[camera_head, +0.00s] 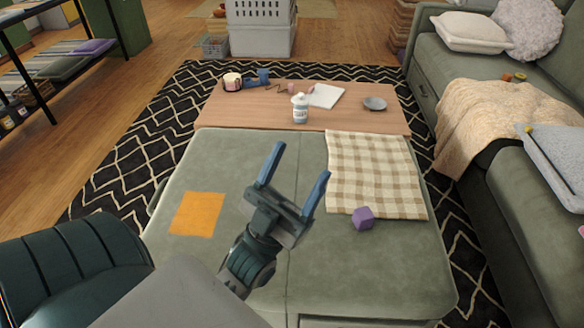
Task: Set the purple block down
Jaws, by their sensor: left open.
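The purple block (363,218) rests on the green ottoman (380,265), at the front edge of the checkered cloth (375,175). I cannot tell whether it lies partly on the cloth. My left gripper (295,165) is over the ottoman, to the left of the block and apart from it. Its blue fingers are spread and nothing shows between them. My right gripper is not in the picture.
An orange square (197,213) lies on the ottoman's left part. Behind is a wooden surface (240,110) with a white bottle (300,108), a notepad (325,95) and a grey dish (374,103). A green sofa (480,180) stands on the right.

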